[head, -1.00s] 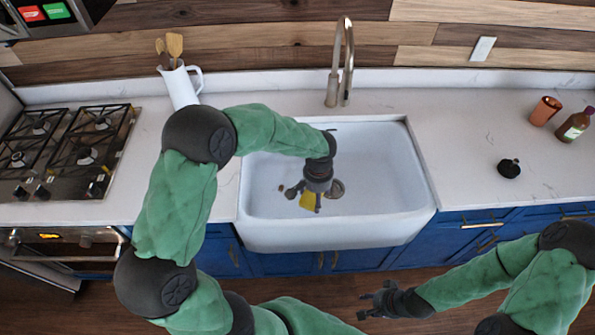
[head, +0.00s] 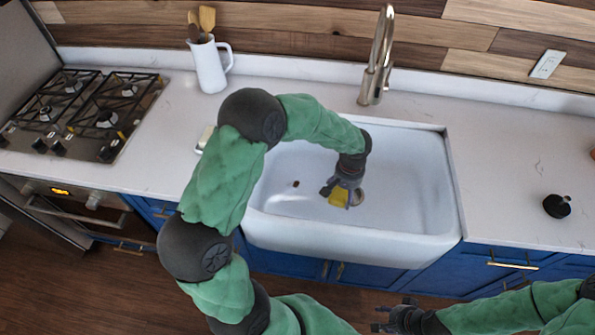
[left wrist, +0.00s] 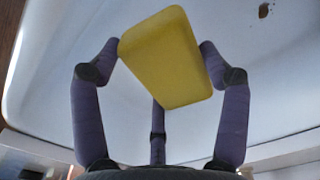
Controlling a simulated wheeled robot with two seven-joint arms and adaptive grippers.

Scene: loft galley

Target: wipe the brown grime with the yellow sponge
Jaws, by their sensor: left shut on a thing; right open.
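The yellow sponge (head: 339,196) is held in my left gripper (head: 342,190), inside the white sink. In the left wrist view the sponge (left wrist: 165,58) sits tilted between the fingers, which are shut on it. A small dark brown grime spot (head: 296,183) lies on the sink floor, left of the sponge and apart from it. A brown spot (left wrist: 264,10) also shows at the top right of the left wrist view. My right gripper (head: 380,317) is open and empty, in front of the cabinets at the bottom of the head view.
The sink (head: 425,205) has raised walls, with a tall faucet (head: 377,60) behind it. The drain (head: 357,198) is partly hidden by my left gripper. A white jug (head: 209,65) with utensils, a stove (head: 80,112) and a black object (head: 557,206) stand around it.

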